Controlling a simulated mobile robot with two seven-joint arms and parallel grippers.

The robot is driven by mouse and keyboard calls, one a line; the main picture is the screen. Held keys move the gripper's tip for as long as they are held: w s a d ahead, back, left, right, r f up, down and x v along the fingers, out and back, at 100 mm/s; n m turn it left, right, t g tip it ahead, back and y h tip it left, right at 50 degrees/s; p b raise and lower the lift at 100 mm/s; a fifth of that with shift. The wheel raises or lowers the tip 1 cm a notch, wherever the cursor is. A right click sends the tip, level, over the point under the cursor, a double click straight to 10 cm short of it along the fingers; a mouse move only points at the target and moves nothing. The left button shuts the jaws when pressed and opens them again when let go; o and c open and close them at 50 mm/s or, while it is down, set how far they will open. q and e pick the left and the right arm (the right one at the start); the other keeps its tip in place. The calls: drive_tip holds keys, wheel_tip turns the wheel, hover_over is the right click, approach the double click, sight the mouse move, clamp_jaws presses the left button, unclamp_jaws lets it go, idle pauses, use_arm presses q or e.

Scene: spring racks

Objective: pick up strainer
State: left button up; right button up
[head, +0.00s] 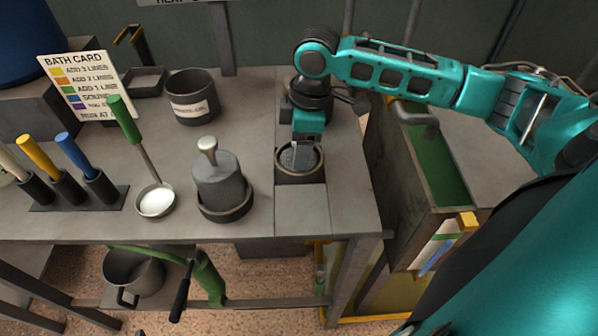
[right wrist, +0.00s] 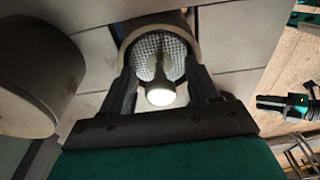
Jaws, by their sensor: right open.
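The strainer (right wrist: 148,46) shows in the right wrist view as a round metal mesh with a pale-tipped knob standing up from it. It sits inside a thick grey ring-shaped holder (right wrist: 128,28).
A green-lined bin (head: 437,165) stands to the right. The bench's front edge is close.

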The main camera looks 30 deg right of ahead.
clamp_jaws()
idle(0.4)
drive_tip(key=shift+r, duration=0.1)
